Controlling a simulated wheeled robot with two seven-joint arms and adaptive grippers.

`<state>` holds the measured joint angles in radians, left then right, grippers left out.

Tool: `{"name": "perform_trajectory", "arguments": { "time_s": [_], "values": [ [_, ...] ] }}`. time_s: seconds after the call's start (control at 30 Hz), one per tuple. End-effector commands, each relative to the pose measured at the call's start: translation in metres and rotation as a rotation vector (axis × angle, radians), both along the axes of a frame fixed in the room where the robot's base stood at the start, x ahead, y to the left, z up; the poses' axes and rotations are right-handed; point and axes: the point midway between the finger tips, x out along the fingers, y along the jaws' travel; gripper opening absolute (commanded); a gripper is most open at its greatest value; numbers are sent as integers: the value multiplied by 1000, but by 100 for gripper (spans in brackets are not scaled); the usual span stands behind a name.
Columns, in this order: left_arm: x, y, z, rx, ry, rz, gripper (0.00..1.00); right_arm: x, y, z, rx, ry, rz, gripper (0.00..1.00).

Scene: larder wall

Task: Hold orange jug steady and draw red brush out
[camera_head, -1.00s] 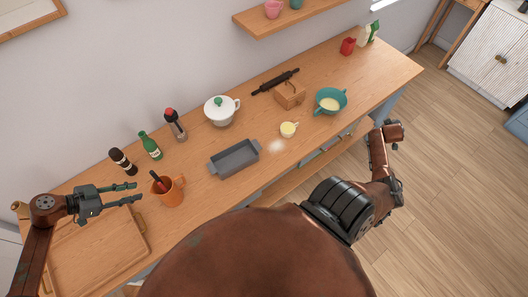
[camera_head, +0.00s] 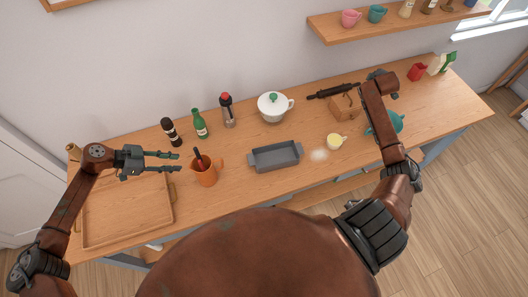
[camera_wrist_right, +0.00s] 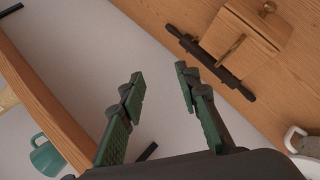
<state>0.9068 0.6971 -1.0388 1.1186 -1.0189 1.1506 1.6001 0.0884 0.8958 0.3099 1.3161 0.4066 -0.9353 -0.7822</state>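The orange jug (camera_head: 207,176) stands upright on the wooden counter in the head view, its handle to the right. The red brush (camera_head: 198,157) stands in it, with its dark red upper part showing above the rim and its lower end hidden inside. My left gripper (camera_head: 178,162) is open and empty just left of the jug, fingers pointing right towards it and apart from it. In the right wrist view, my right gripper (camera_wrist_right: 160,85) is open and empty.
A wooden tray (camera_head: 130,233) lies left of the jug, a grey baking dish (camera_head: 275,156) to its right. Bottles stand behind, with a white lidded pot (camera_head: 272,108). A wooden box (camera_head: 343,108), rolling pin (camera_head: 333,90) and teal bowl (camera_head: 385,128) are near my right arm. A shelf (camera_head: 345,27) hangs above.

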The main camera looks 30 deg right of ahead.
Motion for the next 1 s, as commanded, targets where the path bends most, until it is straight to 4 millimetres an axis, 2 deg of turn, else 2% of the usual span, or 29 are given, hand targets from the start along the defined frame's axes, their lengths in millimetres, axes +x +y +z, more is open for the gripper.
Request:
{"name": "perform_trajectory", "arguments": {
  "time_s": [0.03,0.23,0.3,0.47,0.67,0.83,1.0],
  "values": [
    [0,0,0,0,0,0,29,22,16,18,-24,13,53,30],
    [0,0,0,0,0,0,29,89,84,80,-135,101,267,30],
    [0,0,0,0,0,0,29,101,117,48,-84,135,303,30],
    [0,0,0,0,0,0,29,128,191,4,2,191,383,30],
    [0,0,0,0,0,0,29,150,292,-44,94,276,493,30],
    [0,0,0,0,0,0,29,159,383,-78,158,361,593,30],
    [0,0,0,0,0,0,29,156,476,-105,202,457,700,30]
  ]
}}
